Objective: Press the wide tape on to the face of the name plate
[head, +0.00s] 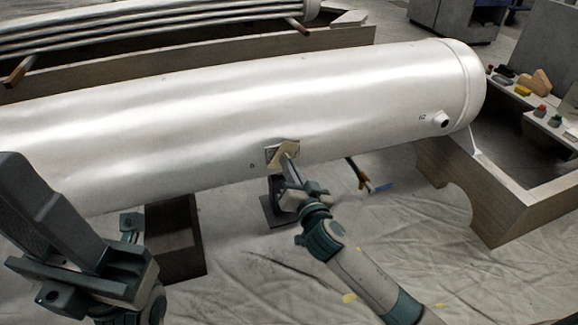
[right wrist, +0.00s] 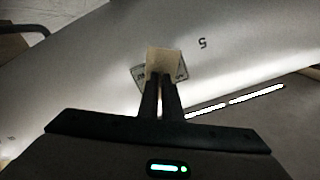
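The name plate (head: 269,156) is a small dark-edged rectangle on the lower side of a big white tank. The wide tape (head: 288,148) is a beige piece lying over much of the plate's face; it also shows in the right wrist view (right wrist: 163,60), with plate corners (right wrist: 139,76) showing at its sides. My right gripper (head: 289,160) is at the tape, its fingers close together on the tape's lower part. Whether the tape lies flat against the plate is not clear. My left gripper (head: 45,205) is large at the lower left, away from the plate; its fingertips cannot be made out.
The white tank (head: 200,105) fills the middle and rests on a wooden cradle (head: 495,210) at right. A bench (head: 520,98) with small items stands at far right.

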